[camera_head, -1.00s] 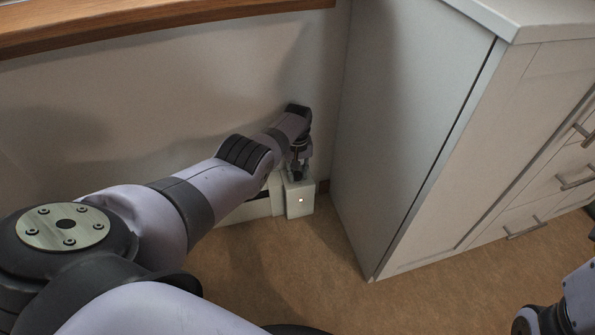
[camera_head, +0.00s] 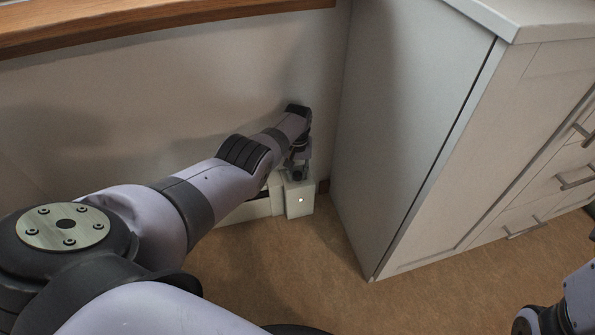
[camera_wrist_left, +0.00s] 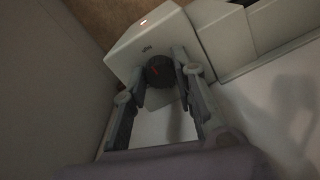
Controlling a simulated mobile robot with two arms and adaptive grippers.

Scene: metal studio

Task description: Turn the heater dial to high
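The heater is a low white unit against the wall. Its box-shaped end (camera_head: 300,203) has a small lit indicator on the front and also shows in the left wrist view (camera_wrist_left: 145,42). In the head view the gripper (camera_head: 298,172) hides the dial. My right gripper is out of view.
A grey-white cabinet (camera_head: 410,130) with drawers stands close to the right of the heater. The wall (camera_head: 130,110) is behind, with a wooden ledge (camera_head: 150,20) above. The brown floor (camera_head: 300,265) in front is clear.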

